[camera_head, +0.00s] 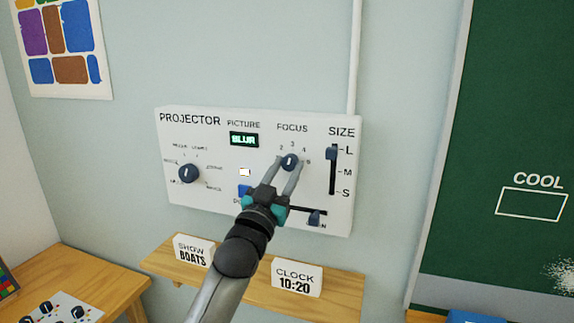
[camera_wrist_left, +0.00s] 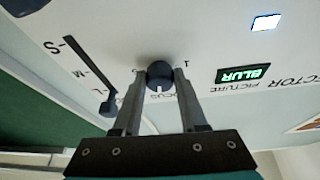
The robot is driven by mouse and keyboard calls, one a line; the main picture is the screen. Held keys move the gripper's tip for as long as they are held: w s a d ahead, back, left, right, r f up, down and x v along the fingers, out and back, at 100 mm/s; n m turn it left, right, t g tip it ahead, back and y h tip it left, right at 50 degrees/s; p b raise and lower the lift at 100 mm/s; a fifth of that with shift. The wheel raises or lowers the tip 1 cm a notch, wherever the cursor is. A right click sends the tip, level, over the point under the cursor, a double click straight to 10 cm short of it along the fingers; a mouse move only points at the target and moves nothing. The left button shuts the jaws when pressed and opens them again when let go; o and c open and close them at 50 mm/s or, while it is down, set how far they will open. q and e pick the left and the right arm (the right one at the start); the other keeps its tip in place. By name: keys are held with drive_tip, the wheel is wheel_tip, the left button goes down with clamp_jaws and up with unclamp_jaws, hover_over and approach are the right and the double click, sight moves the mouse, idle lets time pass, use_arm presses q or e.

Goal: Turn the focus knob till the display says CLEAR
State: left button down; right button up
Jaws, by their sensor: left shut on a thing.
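The white projector panel (camera_head: 207,131) is on the wall. Its dark round focus knob (camera_head: 289,159) sits under the FOCUS label, with numbers around it. My left gripper (camera_head: 288,167) is shut on the knob, one finger on each side. In the left wrist view the focus knob (camera_wrist_left: 160,72) is between the fingers and its white mark points toward the FOCUS label, roughly straight up on the panel. The green-lit display (camera_head: 244,139) reads BLUR, and the display in the left wrist view (camera_wrist_left: 243,74) reads the same. My right gripper is not in view.
A dial (camera_head: 188,173) is at the panel's left. The size slider (camera_head: 331,152) stands near L, right of the focus knob. A lower slider (camera_head: 315,218) and a blue button (camera_head: 243,190) are near my arm. A wooden shelf (camera_head: 252,279) below holds two signs.

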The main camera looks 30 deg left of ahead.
use_arm(q)
drive_tip(key=m+h+p, duration=0.2)
drive_tip(key=m, duration=0.2)
drive_tip(key=m+h+p, duration=0.1)
drive_tip(key=m+h, duration=0.1)
drive_tip(key=m, duration=0.1)
drive_tip(key=shift+a+r+m+g+p, duration=0.15)
drive_tip(key=shift+a+m+g+p, duration=0.05)
drive_tip(key=shift+m+g+p, duration=0.2)
drive_tip(key=shift+c, duration=2.2)
unclamp_jaws()
drive_tip(key=b+v, duration=0.3)
drive_tip(key=v, duration=1.2)
drive_tip(key=shift+s, duration=0.2)
